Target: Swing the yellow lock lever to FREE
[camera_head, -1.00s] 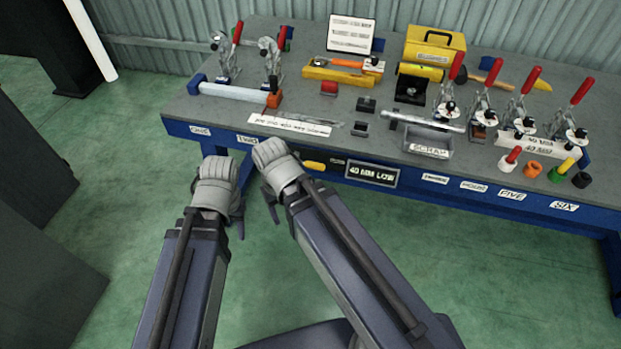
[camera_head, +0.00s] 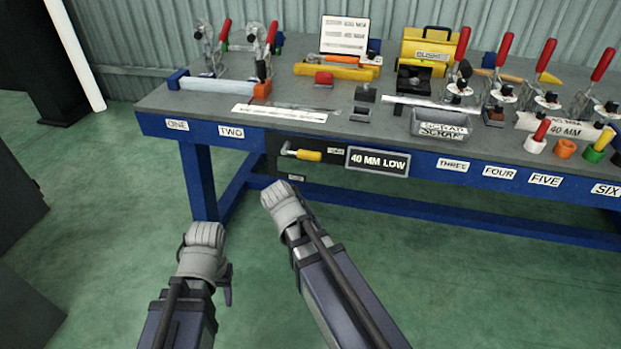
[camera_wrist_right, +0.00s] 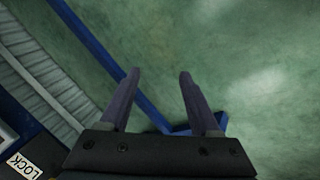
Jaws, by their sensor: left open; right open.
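The yellow lock lever (camera_head: 305,155) sticks out of a dark panel below the front edge of the bench, left of the "40 MM LOW" sign. It points right, roughly level. Small labels sit by it; a "LOCK" label (camera_wrist_right: 25,165) shows at the lower left in the right wrist view. My right gripper (camera_wrist_right: 158,74) is open and empty, over the floor. In the head view its wrist is below and in front of the lever, apart from it. My left gripper (camera_head: 224,287) is lower and further left, open and away from the bench.
The blue-edged bench (camera_head: 450,140) carries red-handled clamps, a scrap tray (camera_head: 440,123), a yellow toolbox (camera_head: 432,48) and several coloured pegs. A bench leg (camera_head: 198,180) and a low rail stand below. The green floor in front is clear.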

